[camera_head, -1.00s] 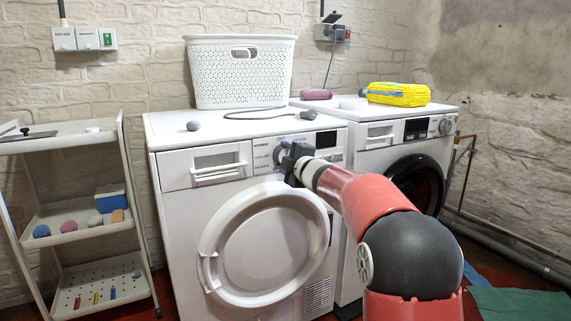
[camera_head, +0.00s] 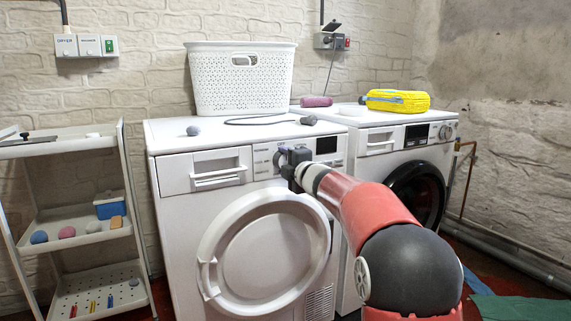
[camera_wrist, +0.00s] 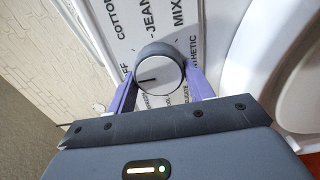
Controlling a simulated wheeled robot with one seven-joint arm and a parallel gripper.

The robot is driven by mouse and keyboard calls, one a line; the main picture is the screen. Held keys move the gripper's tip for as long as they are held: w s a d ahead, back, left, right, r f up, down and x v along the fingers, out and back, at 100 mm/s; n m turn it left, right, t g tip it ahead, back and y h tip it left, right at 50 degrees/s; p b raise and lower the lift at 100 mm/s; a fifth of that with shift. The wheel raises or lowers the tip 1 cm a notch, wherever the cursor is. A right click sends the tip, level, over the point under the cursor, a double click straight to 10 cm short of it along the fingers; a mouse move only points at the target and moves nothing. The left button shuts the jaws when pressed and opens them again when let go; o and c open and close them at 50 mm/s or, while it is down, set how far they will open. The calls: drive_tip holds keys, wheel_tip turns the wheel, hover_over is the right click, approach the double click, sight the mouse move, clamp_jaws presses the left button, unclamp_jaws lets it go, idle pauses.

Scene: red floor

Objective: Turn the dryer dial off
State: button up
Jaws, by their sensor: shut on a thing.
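The dryer (camera_head: 170,172) is the left white machine, with a round door below its control panel. Its dial (camera_head: 278,158) is partly hidden by my gripper in the head view. In the wrist view the dial (camera_wrist: 160,75) is a round knob with a grey rim and a pale face. Its dark pointer line points left, towards a partly hidden label ending in "FF". Other labels include "JEAN" and "MIX". The purple fingers of my gripper (camera_wrist: 160,88) are closed on the dial from both sides, and the gripper also shows in the head view (camera_head: 284,160).
A second white machine (camera_head: 375,150) stands right of the dryer. A white basket (camera_head: 215,90), a grey ball (camera_head: 193,130) and a cable (camera_head: 260,120) are on the dryer. A shelf trolley (camera_head: 70,145) stands at the left. A yellow bundle (camera_head: 415,101) lies on the second machine.

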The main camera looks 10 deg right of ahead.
drive_tip(key=o, duration=1)
drive_tip(key=shift+c, duration=0.2)
drive_tip(key=v, duration=0.7)
drive_tip(key=shift+s+b, duration=0.3)
drive_tip(key=shift+s, duration=0.05)
